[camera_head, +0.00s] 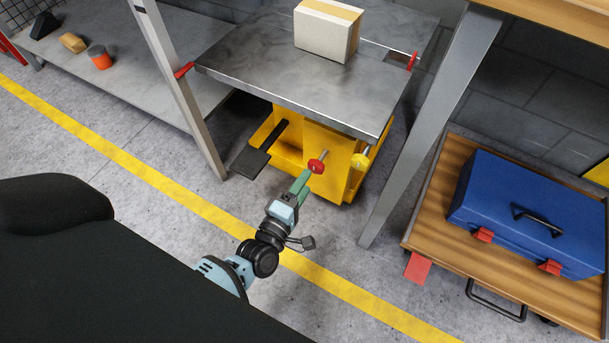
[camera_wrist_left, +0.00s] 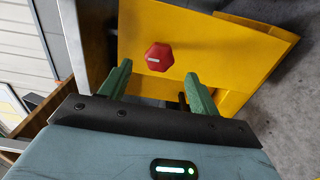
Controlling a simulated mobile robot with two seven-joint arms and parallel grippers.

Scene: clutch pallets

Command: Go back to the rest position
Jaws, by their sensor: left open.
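My left gripper (camera_head: 303,182) reaches in from the lower left in the head view, over the floor in front of a yellow lift unit (camera_head: 338,165). Its green fingers point at a red knob (camera_head: 317,165) on the unit's front. In the left wrist view the gripper (camera_wrist_left: 158,75) is open, with its two green fingers apart. The red knob (camera_wrist_left: 159,57) shows between and beyond the fingertips, and nothing is seen held. The exact gap between fingertips and knob cannot be told. My right gripper is not in view.
A metal table top (camera_head: 290,85) over the yellow unit bears a white box (camera_head: 327,32). A yellow knob (camera_head: 360,160) and a black pedal (camera_head: 250,162) are near. A grey post (camera_head: 430,125) and a wooden cart (camera_head: 450,180) with a blue toolbox (camera_head: 530,210) stand right.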

